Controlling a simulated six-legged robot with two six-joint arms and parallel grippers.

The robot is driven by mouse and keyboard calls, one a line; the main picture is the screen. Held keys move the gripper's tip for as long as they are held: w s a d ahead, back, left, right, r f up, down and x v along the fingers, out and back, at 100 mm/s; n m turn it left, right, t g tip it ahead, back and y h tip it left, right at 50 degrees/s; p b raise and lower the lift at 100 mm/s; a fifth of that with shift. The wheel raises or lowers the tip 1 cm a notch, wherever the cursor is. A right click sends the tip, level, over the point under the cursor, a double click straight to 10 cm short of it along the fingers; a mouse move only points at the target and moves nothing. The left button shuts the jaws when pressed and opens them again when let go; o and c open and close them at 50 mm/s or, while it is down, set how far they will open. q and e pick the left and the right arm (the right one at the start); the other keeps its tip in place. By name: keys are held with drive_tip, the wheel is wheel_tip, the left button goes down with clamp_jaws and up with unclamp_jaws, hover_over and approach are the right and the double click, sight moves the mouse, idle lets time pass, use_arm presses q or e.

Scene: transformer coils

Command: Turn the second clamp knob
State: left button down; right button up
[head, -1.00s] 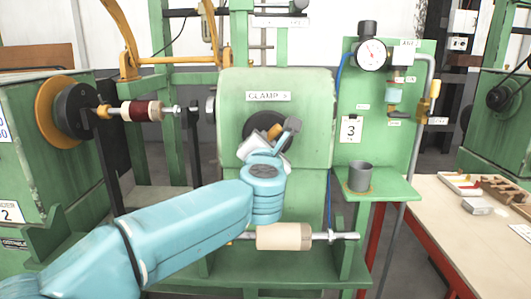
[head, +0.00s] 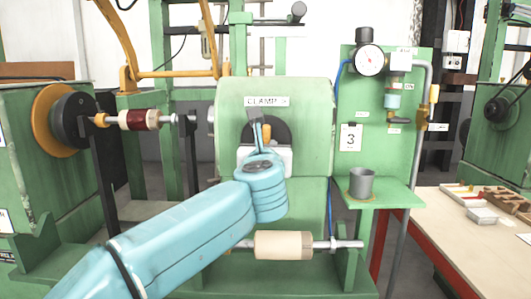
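The clamp housing (head: 312,105) is a green rounded box in the middle of the head view. Its label (head: 267,100) reads "CLAMP" and a last character I cannot read clearly. Below the label is a dark round knob (head: 281,129) with an orange part (head: 267,134) in front of it. My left arm comes in from the lower left. Its gripper (head: 258,122) is in front of the knob and hides part of it. I cannot tell whether the fingers touch the knob or how far apart they are. My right gripper is not in view.
A dark red coil (head: 138,119) sits on a shaft at the left. A pale roller (head: 284,245) lies on a lower shaft. A grey cup (head: 361,183) stands on a green shelf, below a gauge (head: 370,59). A table (head: 445,222) with trays is at the right.

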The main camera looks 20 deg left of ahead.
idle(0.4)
use_arm(q)
drive_tip(key=c, duration=1)
unclamp_jaws()
drive_tip(key=shift+c, duration=0.2)
drive_tip(key=b+v, duration=0.1)
drive_tip(key=v, duration=1.5)
drive_tip(key=shift+s, duration=0.15)
drive_tip(key=shift+s+d, duration=0.1)
